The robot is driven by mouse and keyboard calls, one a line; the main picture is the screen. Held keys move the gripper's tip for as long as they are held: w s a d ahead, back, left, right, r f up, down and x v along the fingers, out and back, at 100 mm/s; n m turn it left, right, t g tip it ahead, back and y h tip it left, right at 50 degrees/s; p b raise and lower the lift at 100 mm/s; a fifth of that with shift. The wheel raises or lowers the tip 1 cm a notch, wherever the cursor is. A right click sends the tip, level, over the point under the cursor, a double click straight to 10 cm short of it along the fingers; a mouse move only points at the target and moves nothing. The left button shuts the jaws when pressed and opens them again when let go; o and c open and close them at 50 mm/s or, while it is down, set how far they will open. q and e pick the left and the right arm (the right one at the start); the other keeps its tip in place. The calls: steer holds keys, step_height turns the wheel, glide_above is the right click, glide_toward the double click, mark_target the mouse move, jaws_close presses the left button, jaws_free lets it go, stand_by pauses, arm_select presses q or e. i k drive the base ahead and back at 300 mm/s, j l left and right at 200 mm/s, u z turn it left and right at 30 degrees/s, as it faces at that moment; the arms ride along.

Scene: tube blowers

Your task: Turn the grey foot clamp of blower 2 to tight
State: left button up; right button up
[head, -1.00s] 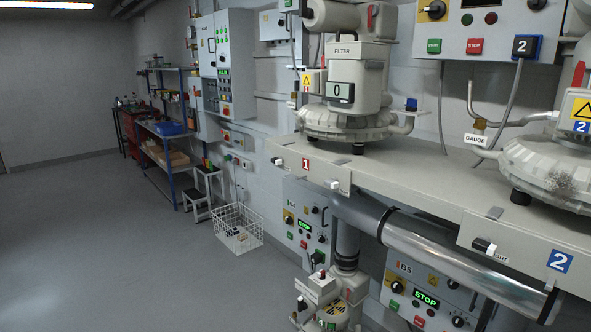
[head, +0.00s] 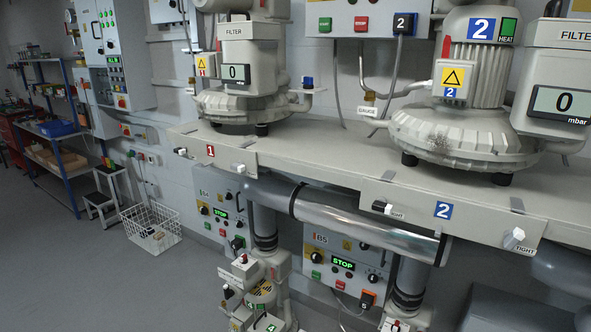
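Blower 2 (head: 465,135) stands on the long shelf at right, with a blue "2" plate on its motor. On the shelf's front plate below it is a clamp handle (head: 382,207), dark with a pale end, lying roughly sideways beside a partly covered label. Farther right, a pale grey-white clamp handle (head: 513,238) sits at the plate's other end, slightly tilted, beside a "TIGHT" label (head: 526,251). A blue "2" plate (head: 443,210) lies between them. The handles' exact settings are hard to tell. Neither of my grippers is in view.
Blower 1 (head: 240,85) stands farther left on the same shelf (head: 300,152), with its own front handles. A shiny pipe (head: 365,235) and panel B5 (head: 340,268) are below the shelf. A wire basket (head: 150,228) stands on the open floor at left.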

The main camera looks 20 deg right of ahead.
mark_target(512, 238)
steer(key=z, duration=1.3)
